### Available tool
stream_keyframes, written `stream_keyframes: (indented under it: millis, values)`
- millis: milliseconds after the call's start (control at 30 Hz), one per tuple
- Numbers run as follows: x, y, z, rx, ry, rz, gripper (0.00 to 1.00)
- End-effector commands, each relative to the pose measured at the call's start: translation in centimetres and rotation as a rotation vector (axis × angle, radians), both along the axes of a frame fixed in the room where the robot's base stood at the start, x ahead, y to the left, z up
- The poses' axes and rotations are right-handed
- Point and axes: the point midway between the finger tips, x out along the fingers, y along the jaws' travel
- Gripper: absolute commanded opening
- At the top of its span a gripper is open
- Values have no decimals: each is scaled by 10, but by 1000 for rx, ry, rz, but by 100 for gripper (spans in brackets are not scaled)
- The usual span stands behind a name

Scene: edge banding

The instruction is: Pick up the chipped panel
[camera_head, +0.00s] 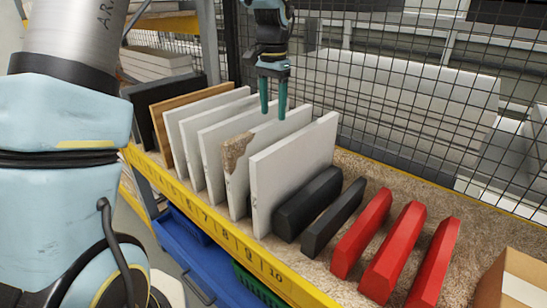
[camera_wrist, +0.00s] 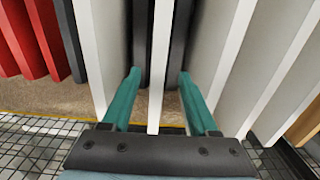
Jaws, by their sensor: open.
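The chipped panel (camera_head: 262,140) is a white board standing upright on edge in a row of panels, with a rough brown break at its near upper corner. My gripper (camera_head: 273,108) points down over its top edge, with the two teal fingers apart. In the wrist view, the open fingers (camera_wrist: 158,108) stand on either side of the thin edge of a white panel (camera_wrist: 161,50), with a gap on both sides. From its place in the row this looks like the chipped panel; its break does not show there. How deep the fingertips reach is hard to tell.
An intact white panel (camera_head: 295,165) stands close on the right, and several white panels, a brown one (camera_head: 165,125) and a black one stand on the left. Black and red blocks (camera_head: 362,232) lie further right. A wire mesh (camera_head: 400,110) runs behind, and a yellow numbered rail (camera_head: 215,222) in front.

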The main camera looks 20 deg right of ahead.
Motion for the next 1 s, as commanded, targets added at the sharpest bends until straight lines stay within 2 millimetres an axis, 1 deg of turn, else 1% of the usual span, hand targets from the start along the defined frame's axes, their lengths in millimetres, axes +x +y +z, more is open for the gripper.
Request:
stream_keyframes:
  millis: [167,200,300,400,600,1000]
  values:
    - [-3,-1,-23,5,6,-1,60]
    - [-2,-1,-30,4,5,-1,60]
    - [-2,-1,-41,3,4,0,60]
    - [-2,-1,-47,1,2,0,60]
    - [-2,-1,-48,1,0,0,60]
    - [-1,-1,-47,1,0,0,15]
